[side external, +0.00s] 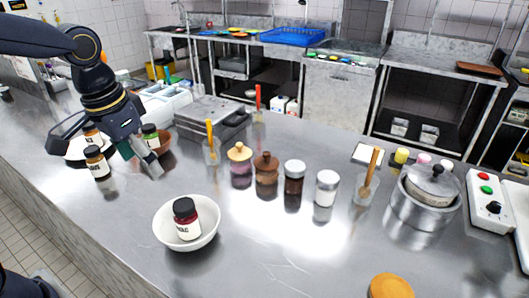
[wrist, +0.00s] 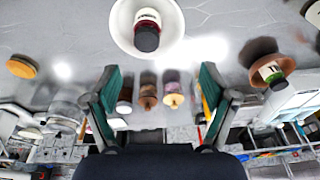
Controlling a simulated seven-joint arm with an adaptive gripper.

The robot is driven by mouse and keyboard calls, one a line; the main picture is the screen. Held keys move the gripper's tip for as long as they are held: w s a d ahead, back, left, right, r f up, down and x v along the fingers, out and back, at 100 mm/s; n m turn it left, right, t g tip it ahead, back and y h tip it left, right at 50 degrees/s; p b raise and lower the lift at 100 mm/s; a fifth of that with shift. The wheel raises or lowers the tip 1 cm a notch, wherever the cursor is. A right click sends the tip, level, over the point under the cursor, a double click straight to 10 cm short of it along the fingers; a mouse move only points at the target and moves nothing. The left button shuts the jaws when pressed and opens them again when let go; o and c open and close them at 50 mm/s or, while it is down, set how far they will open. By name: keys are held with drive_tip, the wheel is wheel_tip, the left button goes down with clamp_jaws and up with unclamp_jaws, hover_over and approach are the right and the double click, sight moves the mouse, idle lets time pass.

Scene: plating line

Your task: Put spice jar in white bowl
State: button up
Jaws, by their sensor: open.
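The white bowl (side external: 165,232) stands on the steel counter in the side view and at the top of the wrist view (wrist: 121,30). A spice jar (side external: 186,218) with a black lid, dark red contents and a white label is inside the bowl, slightly tilted. It also shows in the wrist view (wrist: 147,36). My gripper (side external: 105,158) is above the counter to the upper left of the bowl, apart from bowl and jar. Its two fingers are spread with nothing held between them in the wrist view (wrist: 160,72).
Another black-lidded jar (side external: 98,164) is near my gripper. A green-lidded jar (side external: 151,136) sits in a brown bowl (side external: 166,141). Several jars, including a white-lidded one (side external: 326,188), stand right of centre, with a pot (side external: 420,208) farther right. The front counter is mostly clear.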

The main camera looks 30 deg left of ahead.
drive_tip(key=s+a+r+n+t, duration=0.1)
drive_tip(key=s+a+r+t, duration=0.1)
drive_tip(key=s, duration=0.6)
drive_tip(key=shift+s+a+t, duration=0.25)
drive_tip(key=shift+a+t, duration=0.3)
drive_tip(key=shift+t, duration=0.15)
